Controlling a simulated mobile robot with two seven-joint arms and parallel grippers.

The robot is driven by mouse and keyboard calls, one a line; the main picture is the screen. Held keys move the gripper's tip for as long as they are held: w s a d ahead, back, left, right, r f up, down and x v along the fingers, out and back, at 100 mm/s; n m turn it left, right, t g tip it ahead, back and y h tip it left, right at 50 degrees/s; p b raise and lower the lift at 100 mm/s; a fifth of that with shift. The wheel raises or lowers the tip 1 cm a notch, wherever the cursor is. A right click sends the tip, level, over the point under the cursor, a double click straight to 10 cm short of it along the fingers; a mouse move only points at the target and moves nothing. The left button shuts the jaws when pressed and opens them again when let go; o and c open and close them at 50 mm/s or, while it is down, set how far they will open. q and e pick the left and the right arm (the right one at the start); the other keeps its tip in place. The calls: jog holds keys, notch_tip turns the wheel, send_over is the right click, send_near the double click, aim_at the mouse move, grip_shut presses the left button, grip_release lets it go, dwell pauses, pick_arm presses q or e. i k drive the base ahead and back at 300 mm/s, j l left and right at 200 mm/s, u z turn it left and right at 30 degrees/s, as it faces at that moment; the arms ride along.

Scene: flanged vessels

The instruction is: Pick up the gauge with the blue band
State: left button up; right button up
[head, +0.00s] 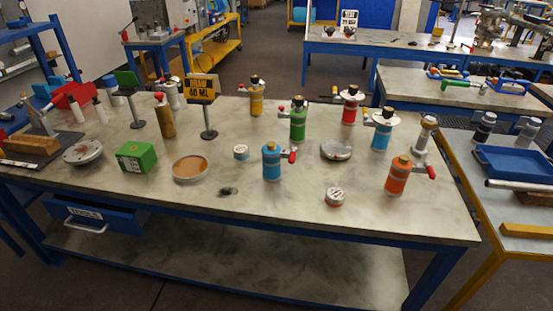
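A small round gauge with a pale face and a blue band around its side (240,152) stands on the workbench (290,215), near the middle. It sits to the left of a blue vessel (272,162) and to the right of a round tan-topped dish (191,168), apart from both. A similar small gauge with a red band (335,197) stands nearer the front edge, to the right. Neither of my grippers shows in the head view.
Green vessel (298,121) and orange vessel (398,176) stand on the bench. A grey flanged disc (336,149) lies between them. Bare bench lies in front of the blue-banded gauge, except a dark smudge (228,191).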

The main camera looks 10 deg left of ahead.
aim_at(243, 154)
jog(key=i+j, duration=0.8)
jog(key=i, duration=0.15)
jog(key=k, duration=0.35)
jog(key=k+u, duration=0.15)
jog(key=u, duration=1.05)
